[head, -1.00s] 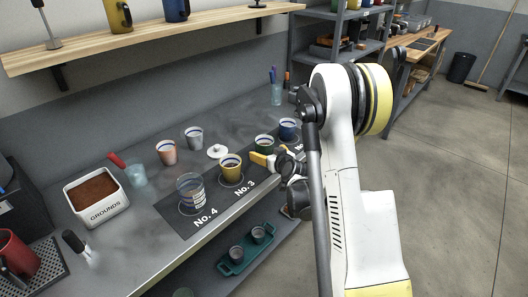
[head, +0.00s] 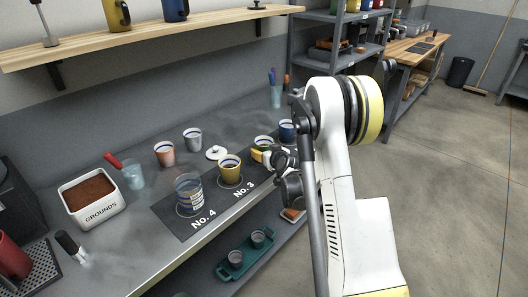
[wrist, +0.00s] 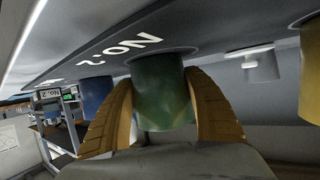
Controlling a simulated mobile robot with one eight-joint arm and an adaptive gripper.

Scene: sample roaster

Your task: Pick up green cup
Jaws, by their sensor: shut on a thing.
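The green cup (wrist: 163,92) is between the two yellow ribbed fingers of my gripper (wrist: 163,115) in the wrist view. The fingers touch it on both sides, so my gripper is shut on it. The cup is at the dark mat's No. 2 label; I cannot tell whether it is lifted. In the head view the green cup (head: 263,141) shows partly behind my gripper (head: 262,155).
A blue cup (head: 287,130) stands close behind to the right. A yellow cup (head: 230,171) stands at No. 3 and a clear striped cup (head: 188,194) at No. 4. A white lid (head: 216,153) lies behind them. A wooden shelf (head: 150,36) hangs above the counter.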

